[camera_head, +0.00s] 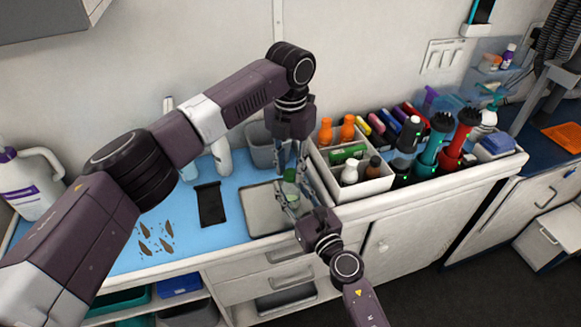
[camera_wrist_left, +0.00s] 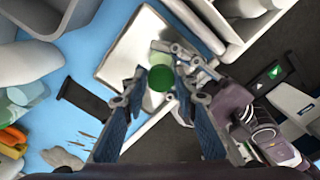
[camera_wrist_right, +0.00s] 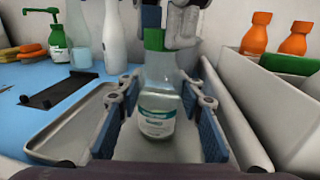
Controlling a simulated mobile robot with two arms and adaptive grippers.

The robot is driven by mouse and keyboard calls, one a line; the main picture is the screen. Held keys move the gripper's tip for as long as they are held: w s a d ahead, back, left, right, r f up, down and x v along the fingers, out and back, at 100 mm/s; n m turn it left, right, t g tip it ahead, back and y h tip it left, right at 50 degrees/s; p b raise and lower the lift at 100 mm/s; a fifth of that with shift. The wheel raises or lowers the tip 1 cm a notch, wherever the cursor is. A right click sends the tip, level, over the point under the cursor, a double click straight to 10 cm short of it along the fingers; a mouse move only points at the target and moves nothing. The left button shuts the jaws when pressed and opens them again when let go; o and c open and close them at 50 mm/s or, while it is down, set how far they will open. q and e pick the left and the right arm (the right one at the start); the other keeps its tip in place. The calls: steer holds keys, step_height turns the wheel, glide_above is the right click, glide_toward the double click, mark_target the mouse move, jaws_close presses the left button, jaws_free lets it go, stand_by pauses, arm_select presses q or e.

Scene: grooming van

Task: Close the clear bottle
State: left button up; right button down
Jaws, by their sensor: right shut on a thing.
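The clear bottle (camera_wrist_right: 158,105) stands upright over the metal tray, with a white and teal label. My right gripper (camera_head: 293,196) is around its body, one pad on each side, and shut on it. The green cap (camera_wrist_right: 154,39) is at the top of the bottle's neck; whether it is seated or just above cannot be told. My left gripper (camera_head: 291,170) points down from above, its fingers on either side of the cap (camera_wrist_left: 160,78). Whether these fingers press on the cap is unclear. Part of the cap is hidden by the left fingers in the right wrist view.
The metal tray (camera_head: 258,222) lies on the blue mat (camera_head: 185,235). A black flat item (camera_head: 211,204) is left of it. A white divided organizer (camera_head: 345,193) with bottles stands close on the right. A grey bin (camera_head: 262,150) is behind. A white jug (camera_head: 30,190) stands far left.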

arm_select(q)
steer(key=o, duration=0.3)
steer(key=shift+r, duration=0.1)
steer(key=shift+r, duration=2.2)
steer(key=shift+c, duration=0.6)
